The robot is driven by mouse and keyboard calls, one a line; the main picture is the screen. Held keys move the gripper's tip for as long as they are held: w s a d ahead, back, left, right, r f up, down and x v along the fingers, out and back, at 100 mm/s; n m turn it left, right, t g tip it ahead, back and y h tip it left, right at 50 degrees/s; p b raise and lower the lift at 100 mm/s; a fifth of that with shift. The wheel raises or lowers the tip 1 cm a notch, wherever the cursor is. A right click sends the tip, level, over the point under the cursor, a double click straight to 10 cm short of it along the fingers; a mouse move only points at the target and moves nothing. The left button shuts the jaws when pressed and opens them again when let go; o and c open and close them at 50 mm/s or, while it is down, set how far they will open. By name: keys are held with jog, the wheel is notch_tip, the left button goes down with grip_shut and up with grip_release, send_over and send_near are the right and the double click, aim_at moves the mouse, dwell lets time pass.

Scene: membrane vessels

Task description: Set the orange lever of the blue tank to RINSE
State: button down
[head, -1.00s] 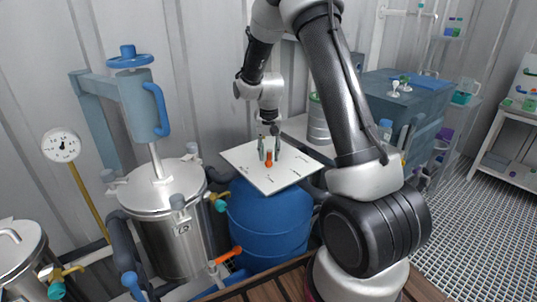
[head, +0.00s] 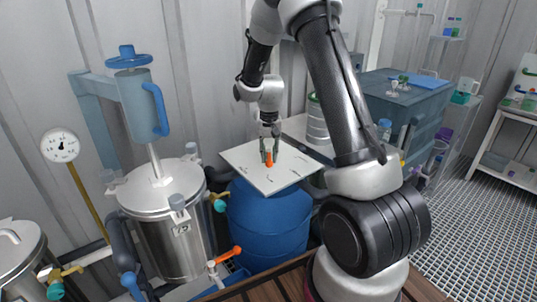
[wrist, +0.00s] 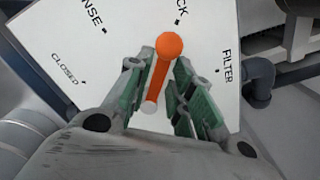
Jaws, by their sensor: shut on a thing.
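The blue tank (head: 268,226) stands in the middle of the head view with a white label plate (head: 245,160) on top. The orange lever (head: 269,161) is on this plate. In the wrist view the lever (wrist: 160,76) has a round orange knob and a pale hub. It points at the mark beside a word ending in "CK". Words ending "NSE" and "CLOSED" are to the left; "FILTER" is to the right. My gripper (wrist: 164,76) is shut on the lever, its green-padded fingers on either side. It comes down from above in the head view.
A steel vessel (head: 175,245) with a blue handwheel (head: 127,57) stands left of the tank. Another orange handle (head: 224,254) is low in front. A blue-grey cabinet (head: 400,105) is behind on the right. Grated floor (head: 475,225) is free at right.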

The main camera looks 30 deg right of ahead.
jog(key=d+n, duration=0.1)
jog(key=n, duration=0.3)
jog(key=d+n, duration=0.1)
jog(key=n, duration=0.1)
jog(key=shift+s+d+f, duration=0.1)
jog(key=shift+s+d, duration=0.2)
jog(key=shift+s, duration=0.1)
jog(key=shift+d+f+n, duration=0.1)
jog(key=shift+d+n, duration=0.25)
jog(key=shift+n, duration=0.45)
jog(key=shift+d+n, duration=0.35)
jog(key=shift+n, duration=0.45)
jog(key=c, duration=1.5)
grip_release()
jog(key=shift+d, duration=0.2)
jog(key=shift+o, duration=0.2)
jog(key=shift+w+r, duration=0.15)
jog(key=shift+r, duration=0.05)
jog(key=shift+a+r, duration=0.1)
jog(key=shift+r, duration=0.2)
notch_tip(320, 180, up, 11)
